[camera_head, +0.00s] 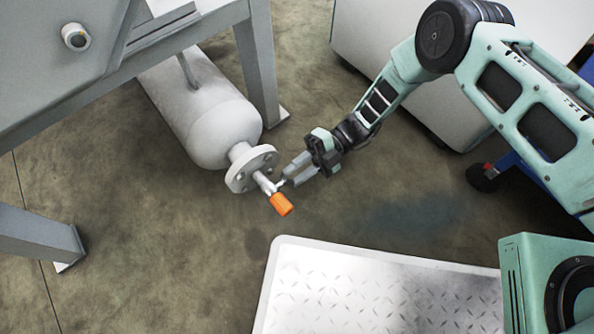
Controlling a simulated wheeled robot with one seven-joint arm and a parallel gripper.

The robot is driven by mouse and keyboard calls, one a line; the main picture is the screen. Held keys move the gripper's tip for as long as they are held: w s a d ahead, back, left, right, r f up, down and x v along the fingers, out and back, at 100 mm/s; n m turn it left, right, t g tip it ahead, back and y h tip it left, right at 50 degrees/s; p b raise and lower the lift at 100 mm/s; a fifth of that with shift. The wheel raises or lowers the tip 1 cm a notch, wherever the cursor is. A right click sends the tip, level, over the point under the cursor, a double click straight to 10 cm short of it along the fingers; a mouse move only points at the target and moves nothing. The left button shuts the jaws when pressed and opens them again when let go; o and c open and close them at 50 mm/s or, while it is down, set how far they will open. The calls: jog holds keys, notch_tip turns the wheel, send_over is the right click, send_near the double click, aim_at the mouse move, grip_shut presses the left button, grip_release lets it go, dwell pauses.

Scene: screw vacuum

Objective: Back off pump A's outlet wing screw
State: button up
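A pale grey cylinder (200,105) lies low under a grey frame, with a round bolted flange (251,168) on its near end. A short metal pipe (265,183) comes out of the flange and ends in an orange cap or handle (282,204). A small metal piece (280,183), which looks like the wing screw, sticks out of the pipe's right side. My gripper (290,182) comes in from the right with its fingertips at this small piece. The two grey fingers stand apart. I cannot tell whether they touch the piece or hold it. No label for pump A is readable.
A tread-plate platform (375,292) with a raised white rim lies at the front. A white cabinet (425,110) stands behind my arm. Bare floor lies between the pipe and the platform.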

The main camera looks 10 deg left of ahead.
grip_shut()
dwell(0.4)
jog(key=n, duration=2.4)
jog(key=shift+a+f+n, duration=0.2)
jog(key=shift+n, duration=0.1)
dwell(0.4)
